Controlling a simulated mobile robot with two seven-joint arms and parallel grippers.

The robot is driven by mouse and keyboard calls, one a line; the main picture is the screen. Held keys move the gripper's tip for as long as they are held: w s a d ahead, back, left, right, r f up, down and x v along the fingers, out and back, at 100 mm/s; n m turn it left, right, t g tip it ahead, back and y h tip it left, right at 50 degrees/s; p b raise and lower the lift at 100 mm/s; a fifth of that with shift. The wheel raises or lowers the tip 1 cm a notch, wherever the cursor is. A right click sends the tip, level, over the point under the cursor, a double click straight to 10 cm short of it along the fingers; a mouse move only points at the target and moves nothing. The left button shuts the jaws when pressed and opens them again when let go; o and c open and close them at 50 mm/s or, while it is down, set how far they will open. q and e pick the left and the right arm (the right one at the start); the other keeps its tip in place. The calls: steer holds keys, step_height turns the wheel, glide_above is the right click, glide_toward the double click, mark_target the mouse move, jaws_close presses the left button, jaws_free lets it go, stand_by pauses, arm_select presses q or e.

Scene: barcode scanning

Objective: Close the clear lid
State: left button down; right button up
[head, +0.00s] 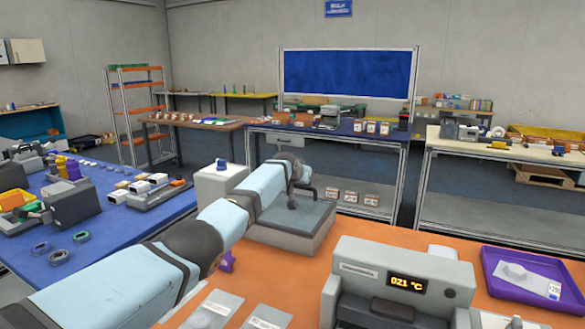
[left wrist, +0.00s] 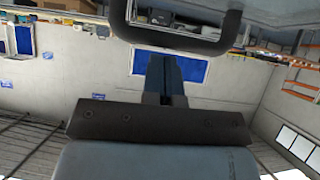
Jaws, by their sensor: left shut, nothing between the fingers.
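A low grey box (head: 283,240) stands at the back of the orange table, behind the front device. Its clear lid is hard to make out in the head view. In the left wrist view a pale, see-through panel (left wrist: 262,22) with a dark U-shaped handle (left wrist: 180,45) crosses the top, and I take it for the lid. My right gripper is not in view.
A grey device (head: 395,285) with a lit temperature display stands at the front. A purple tray (head: 500,258) with a labelled bag lies to its right. Clear bags (head: 217,305) lie at the front left. A white box (head: 220,182) stands beside the grey box.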

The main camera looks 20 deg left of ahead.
arm_select(q)
steer(key=p+v, duration=0.3)
steer(key=v, duration=1)
steer(key=shift+s, duration=0.25)
